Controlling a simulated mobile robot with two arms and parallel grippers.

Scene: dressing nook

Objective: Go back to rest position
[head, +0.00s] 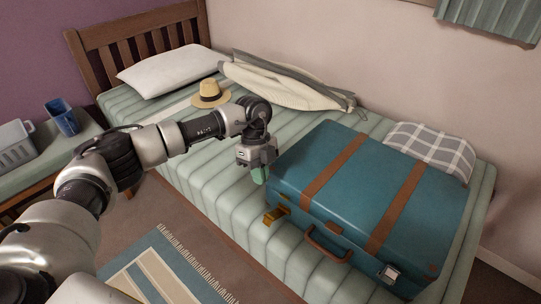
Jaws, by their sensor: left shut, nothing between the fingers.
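My left gripper (259,174) hangs over the bed at the left edge of the suitcase. It points down, and its fingers are shut with nothing seen between them. The blue suitcase (345,187) with brown straps lies closed on the bed. Its handle (327,244) and its metal latches face the front. I cannot tell whether the fingertips touch the suitcase. My left arm reaches in from the lower left across the bed's near edge. My right gripper is not in view.
On the bed (209,184) are a straw hat (210,94), a white pillow (172,69), a cream and grey cloth bag (285,82) and a checked cloth (432,147). A blue cup (62,118) and a grey basket (15,146) stand at left. A rug (160,273) lies on the floor.

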